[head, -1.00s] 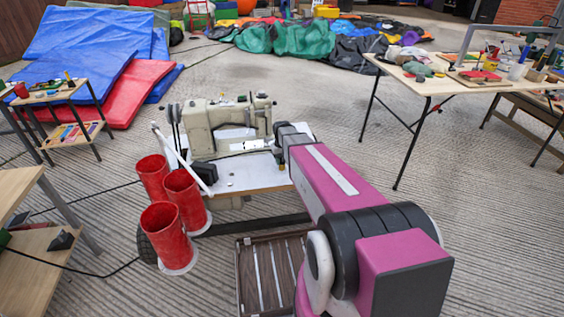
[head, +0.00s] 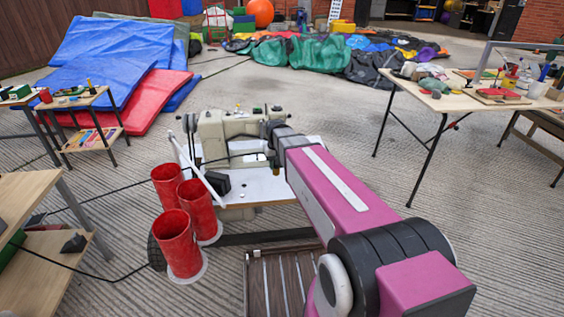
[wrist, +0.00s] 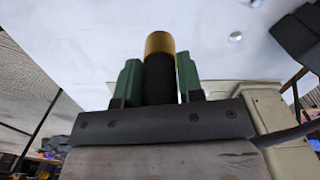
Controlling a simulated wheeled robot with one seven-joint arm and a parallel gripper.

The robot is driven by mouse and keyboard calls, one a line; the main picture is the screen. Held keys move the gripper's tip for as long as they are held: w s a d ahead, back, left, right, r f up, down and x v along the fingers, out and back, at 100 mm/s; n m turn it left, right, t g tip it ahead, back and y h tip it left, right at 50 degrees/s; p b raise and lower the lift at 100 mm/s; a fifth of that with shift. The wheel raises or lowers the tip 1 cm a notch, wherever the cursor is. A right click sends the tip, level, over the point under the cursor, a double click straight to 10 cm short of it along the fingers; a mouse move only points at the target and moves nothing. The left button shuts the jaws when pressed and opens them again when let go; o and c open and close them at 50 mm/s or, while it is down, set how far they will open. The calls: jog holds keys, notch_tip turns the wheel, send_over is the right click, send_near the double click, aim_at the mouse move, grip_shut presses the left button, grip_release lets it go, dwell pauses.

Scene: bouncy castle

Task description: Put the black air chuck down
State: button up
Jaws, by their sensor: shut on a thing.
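The black air chuck (wrist: 160,78) shows in the wrist view as a dark cylinder with a brass-coloured end. My gripper (wrist: 159,66) is shut on it, with a green finger on either side. Behind it is a white surface, which looks like the white top of the sewing-machine table (head: 262,186). I cannot tell how far the chuck is from that surface. In the head view the far end of my arm is over the right part of this table, beside the cream sewing machine (head: 222,137). The chuck cannot be made out clearly there.
Red cups (head: 178,245) stand at the table's front left. A cluttered worktable (head: 445,100) stands at right, a small shelf table (head: 92,101) at left.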

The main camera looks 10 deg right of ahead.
jog(key=shift+s+a+r, duration=0.1)
jog(key=shift+s+r, duration=0.1)
jog(key=shift+r, duration=0.2)
jog(key=s+d+r, duration=0.2)
jog(key=d+r, duration=0.1)
jog(key=r, duration=0.4)
jog(key=s+d+r+m, duration=0.1)
jog(key=s+d+r, duration=0.1)
jog(key=r, duration=0.5)
jog(key=s+d+r, duration=0.2)
jog(key=d+r, duration=0.2)
jog(key=r, duration=0.4)
jog(key=shift+s+d+m, duration=0.2)
jog(key=shift+d+m, duration=0.05)
jog(key=shift+m, duration=0.15)
